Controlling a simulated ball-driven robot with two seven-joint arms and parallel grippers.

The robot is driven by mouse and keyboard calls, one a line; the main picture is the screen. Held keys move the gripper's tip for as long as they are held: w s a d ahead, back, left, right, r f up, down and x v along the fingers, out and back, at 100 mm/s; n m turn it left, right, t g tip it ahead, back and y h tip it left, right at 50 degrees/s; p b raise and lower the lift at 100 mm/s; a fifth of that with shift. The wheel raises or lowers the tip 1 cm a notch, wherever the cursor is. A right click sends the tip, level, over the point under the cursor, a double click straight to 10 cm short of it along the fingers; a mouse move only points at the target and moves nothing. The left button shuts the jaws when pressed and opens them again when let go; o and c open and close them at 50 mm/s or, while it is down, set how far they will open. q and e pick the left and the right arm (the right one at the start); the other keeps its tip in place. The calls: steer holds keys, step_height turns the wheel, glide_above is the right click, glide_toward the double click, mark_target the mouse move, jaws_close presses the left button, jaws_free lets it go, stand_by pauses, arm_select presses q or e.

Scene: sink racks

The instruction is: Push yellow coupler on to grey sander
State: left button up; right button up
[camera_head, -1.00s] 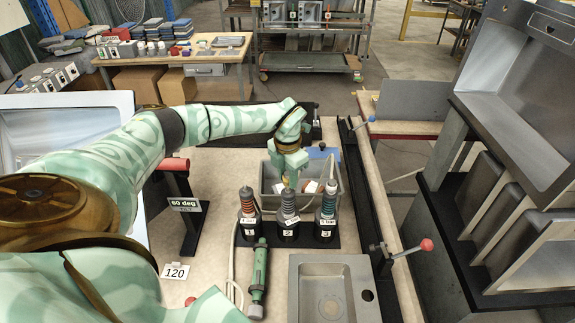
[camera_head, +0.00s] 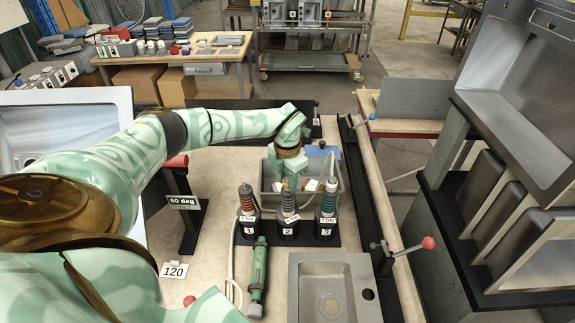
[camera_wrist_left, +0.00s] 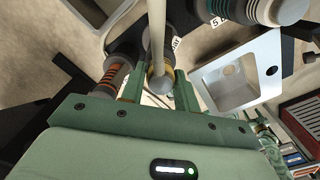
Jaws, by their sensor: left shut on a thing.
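The grey sander (camera_head: 288,205) stands upright in the middle of a row of three sanders, at label 2. Its grey ribbed neck points up. My left gripper (camera_head: 290,184) is just above that neck, fingers pointing down. In the left wrist view, my left gripper (camera_wrist_left: 158,88) is shut on the yellow coupler (camera_wrist_left: 160,80), which shows as a yellow ring between the fingers. A pale hose (camera_wrist_left: 157,35) runs from it. Whether the coupler touches the sander's neck is hidden by the fingers. My right gripper is not in view.
The orange-ribbed sander (camera_head: 247,203) stands close on the left and the green-ribbed sander (camera_head: 327,207) close on the right. A grey bin (camera_head: 265,180) is behind them. A green tool (camera_head: 258,275) lies in front, beside a metal tray (camera_head: 296,300).

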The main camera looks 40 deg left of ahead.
mark_target(287, 178)
arm_select(q)
steer(key=shift+f, duration=0.25)
steer(key=o, duration=1.1)
steer(key=shift+c, duration=0.2)
step_height(287, 178, up, 16)
steer(key=p, duration=0.1)
steer(key=shift+r, duration=0.15)
